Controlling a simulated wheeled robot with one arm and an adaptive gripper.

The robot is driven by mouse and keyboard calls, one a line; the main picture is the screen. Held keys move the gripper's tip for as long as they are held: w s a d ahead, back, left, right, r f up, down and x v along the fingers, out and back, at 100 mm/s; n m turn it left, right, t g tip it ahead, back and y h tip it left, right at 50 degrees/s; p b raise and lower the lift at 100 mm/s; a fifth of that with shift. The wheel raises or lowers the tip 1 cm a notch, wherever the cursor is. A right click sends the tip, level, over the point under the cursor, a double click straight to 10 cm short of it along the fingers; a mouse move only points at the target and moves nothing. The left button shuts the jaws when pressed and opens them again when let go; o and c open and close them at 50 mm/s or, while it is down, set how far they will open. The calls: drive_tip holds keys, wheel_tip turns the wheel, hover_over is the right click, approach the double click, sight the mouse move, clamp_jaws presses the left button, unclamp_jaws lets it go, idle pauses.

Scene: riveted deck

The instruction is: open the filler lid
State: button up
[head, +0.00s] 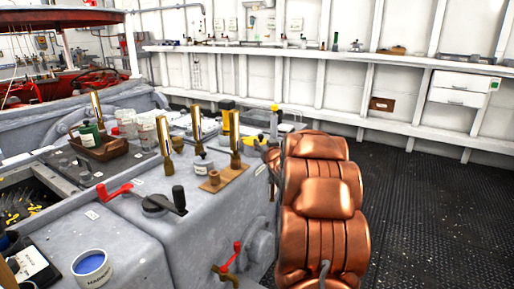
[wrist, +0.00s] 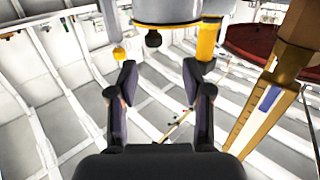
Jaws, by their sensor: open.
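A dark round cap with a black-knobbed handle (head: 163,204), which looks like the filler lid, lies flat and appears shut on top of the grey housing (head: 205,225) in the head view. I cannot be sure that it is the lid. My gripper (wrist: 160,82) shows in the wrist view with its two dark fingers spread apart and nothing between them. I cannot make out the gripper in the head view, so its distance from the cap is unclear. The cap is not recognizable in the wrist view.
A red-handled lever (head: 116,192) is just left of the cap, and a red-handled valve (head: 230,258) is on the housing's side. Upright brass tubes (head: 164,135), a brown tray (head: 100,148) and jars stand behind. Dark floor (head: 430,190) lies open beyond.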

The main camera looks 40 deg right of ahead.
sight(262, 138)
drive_tip(key=shift+s+d+f+b+x, duration=0.1)
drive_tip(key=shift+d+b+x, duration=0.1)
drive_tip(key=shift+x, duration=1)
drive_tip(key=shift+s+d+f+b+x, duration=0.1)
drive_tip(key=shift+b+x, duration=0.15)
drive_tip(key=shift+x, duration=0.9)
drive_tip(key=shift+s+d+f+b+x, duration=0.1)
drive_tip(key=shift+d+b+x, duration=0.1)
drive_tip(key=shift+x, duration=1)
drive_tip(key=shift+w+d+r, duration=0.2)
drive_tip(key=shift+w+d, duration=0.05)
drive_tip(key=shift+w, duration=0.45)
clamp_jaws()
